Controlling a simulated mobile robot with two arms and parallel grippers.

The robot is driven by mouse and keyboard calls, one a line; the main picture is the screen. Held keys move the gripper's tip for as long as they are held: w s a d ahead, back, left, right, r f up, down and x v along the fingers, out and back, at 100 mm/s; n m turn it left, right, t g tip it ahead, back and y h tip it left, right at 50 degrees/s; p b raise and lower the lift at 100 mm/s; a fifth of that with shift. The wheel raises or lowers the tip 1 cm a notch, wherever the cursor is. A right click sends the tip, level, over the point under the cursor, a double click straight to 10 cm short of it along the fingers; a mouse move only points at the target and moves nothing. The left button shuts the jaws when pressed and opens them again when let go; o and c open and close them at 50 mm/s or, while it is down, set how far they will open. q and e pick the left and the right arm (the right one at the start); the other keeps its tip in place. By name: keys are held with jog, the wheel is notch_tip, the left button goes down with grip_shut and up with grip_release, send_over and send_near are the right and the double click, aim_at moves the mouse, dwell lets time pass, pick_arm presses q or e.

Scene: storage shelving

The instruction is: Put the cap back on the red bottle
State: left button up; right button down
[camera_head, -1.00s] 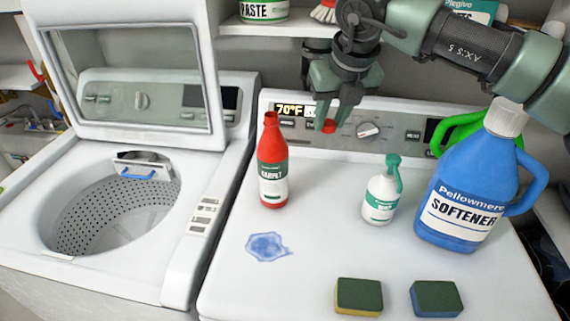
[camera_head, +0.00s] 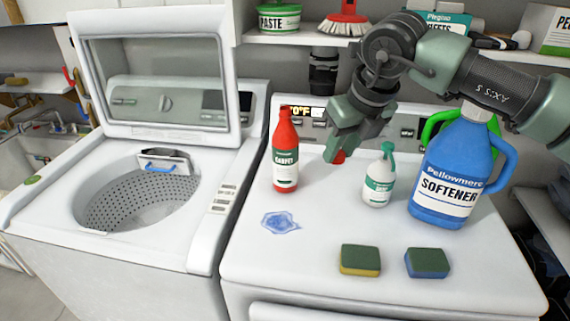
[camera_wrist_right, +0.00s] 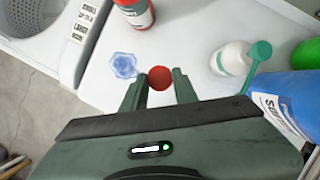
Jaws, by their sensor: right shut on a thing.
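The red bottle (camera_head: 285,160) with a green and white label stands upright on the white machine's top, left of my right gripper. Its lower part also shows at the top of the right wrist view (camera_wrist_right: 135,12). My right gripper (camera_head: 343,150) points down and is shut on the round red cap (camera_head: 339,157). In the right wrist view the cap (camera_wrist_right: 160,78) sits between the two fingertips. The cap is apart from the bottle, to its right, and looks to be held above the machine's top. My left gripper is not in view.
A white spray bottle (camera_head: 379,180) and a big blue softener jug (camera_head: 450,170) stand to the right. Two sponges (camera_head: 360,261) (camera_head: 427,263) and a blue stain (camera_head: 281,223) are in front. An open washer (camera_head: 140,205) is at the left. A shelf (camera_head: 300,38) is above.

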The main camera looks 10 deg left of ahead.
jog(key=s+d+f+n+g, duration=0.1)
jog(key=s+d+f+n, duration=0.2)
jog(key=s+n, duration=0.1)
jog(key=s+d+f+n+g+y, duration=0.1)
jog(key=s+d+f+n+g, duration=0.1)
jog(key=n, duration=0.4)
jog(key=s+d+f+n+g, duration=0.2)
jog(key=s+d+f+n, duration=0.2)
jog(key=s+f+n, duration=0.1)
jog(key=shift+s+d+f+y, duration=0.1)
jog(key=shift+s+d+y, duration=0.15)
jog(key=shift+s, duration=0.2)
jog(key=s+d+f+n+g+h, duration=0.3)
jog(key=s+d+f+n, duration=0.5)
jog(key=n, duration=0.6)
jog(key=shift+s+f+h, duration=0.35)
jog(key=shift+s+h, duration=0.2)
jog(key=shift+s, duration=0.4)
